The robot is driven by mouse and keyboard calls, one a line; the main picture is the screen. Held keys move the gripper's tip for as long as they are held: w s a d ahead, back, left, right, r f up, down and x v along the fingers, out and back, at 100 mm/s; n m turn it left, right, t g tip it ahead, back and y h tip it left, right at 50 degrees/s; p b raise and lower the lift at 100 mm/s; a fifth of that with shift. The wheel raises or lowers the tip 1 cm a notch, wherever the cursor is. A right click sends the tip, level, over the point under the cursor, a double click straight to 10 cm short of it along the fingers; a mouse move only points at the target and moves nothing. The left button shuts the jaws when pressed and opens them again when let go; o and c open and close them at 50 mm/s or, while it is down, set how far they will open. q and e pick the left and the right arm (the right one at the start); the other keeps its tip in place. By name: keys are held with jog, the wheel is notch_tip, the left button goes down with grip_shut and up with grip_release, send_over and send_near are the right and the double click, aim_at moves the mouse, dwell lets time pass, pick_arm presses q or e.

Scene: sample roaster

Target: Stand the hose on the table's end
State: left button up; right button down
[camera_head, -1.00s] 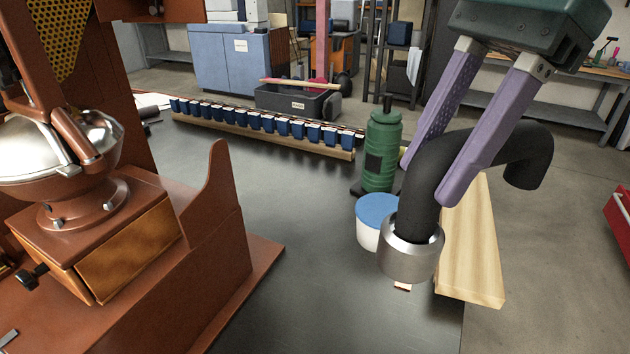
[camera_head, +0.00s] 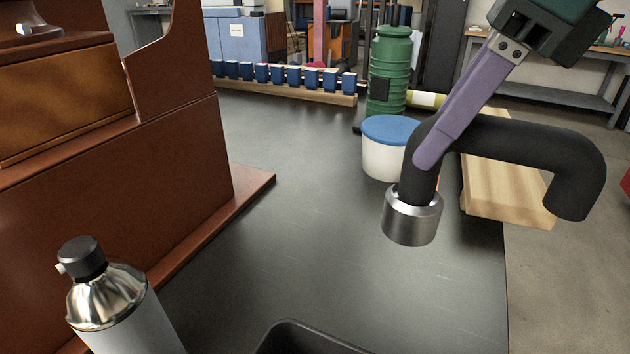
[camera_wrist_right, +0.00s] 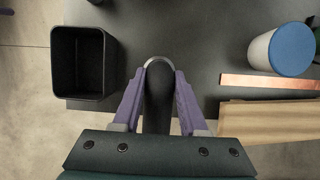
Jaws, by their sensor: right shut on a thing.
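The hose (camera_head: 500,139) is a thick black bent tube with a silver metal collar (camera_head: 411,219) at its lower end. My right gripper (camera_head: 432,150) is shut on the hose just above the collar, and the free end curves over to the right. The collar appears over the dark table (camera_head: 330,230); I cannot tell whether it touches the top. In the right wrist view, the hose (camera_wrist_right: 158,100) sits between the two purple fingers (camera_wrist_right: 159,88), near the table's edge. My left gripper is not in view.
A white tub with a blue lid (camera_head: 391,131) and a green canister (camera_head: 389,75) stand behind the hose. A wooden block (camera_head: 500,190) lies at the table's right edge. A black bin (camera_wrist_right: 82,62) is left in the wrist view. A silver-topped bottle (camera_head: 105,290) stands at front left.

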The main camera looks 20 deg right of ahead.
aim_at(436, 198)
notch_tip(436, 198, down, 9)
jog(key=shift+f+b, duration=0.1)
jog(key=shift+b, duration=0.8)
jog(key=shift+f+b, duration=0.6)
jog(key=shift+f, duration=1.5)
jog(key=shift+f, duration=0.1)
jog(key=shift+c, duration=2.2)
grip_release()
